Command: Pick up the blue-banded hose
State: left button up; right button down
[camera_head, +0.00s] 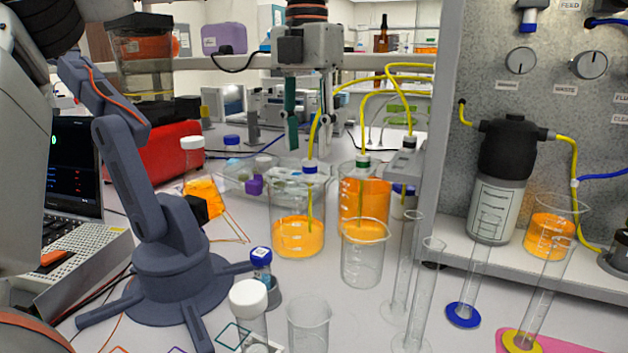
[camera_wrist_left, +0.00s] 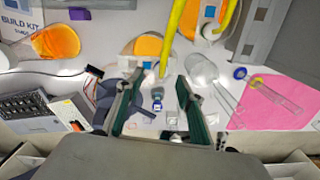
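A yellow hose with a blue band (camera_head: 310,168) comes down in the head view into a beaker of orange liquid (camera_head: 298,236). The yellow hose beside it carries a green band (camera_head: 363,160) and enters another orange-filled beaker (camera_head: 373,187). My left gripper (camera_head: 308,135) points down, fingers apart with nothing between them, and appears above and beside the blue-banded hose. The depth gap is hard to judge. In the left wrist view the gripper (camera_wrist_left: 160,108) is also open, and a yellow hose (camera_wrist_left: 171,38) shows beyond the fingers. Its band cannot be made out. My right gripper is not in view.
An empty beaker (camera_head: 364,262) and tall glass cylinders (camera_head: 415,300) stand in front and to the right. A dark blue-grey tripod arm (camera_head: 168,255) stands at left. A metal panel (camera_head: 530,60) with a pump bounds the right. A white-capped tube (camera_head: 248,300) is in front.

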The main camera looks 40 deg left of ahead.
aim_at(309, 160)
pick_arm(q)
jog(key=f, duration=0.3)
jog(key=shift+w+f+b, duration=0.15)
jog(key=shift+w+b, duration=0.05)
jog(key=shift+b, duration=0.1)
jog(key=shift+f, duration=0.4)
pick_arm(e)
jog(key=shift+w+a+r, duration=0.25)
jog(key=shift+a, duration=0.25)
pick_arm(q)
jog(key=shift+r, duration=0.1)
jog(key=c, duration=0.9)
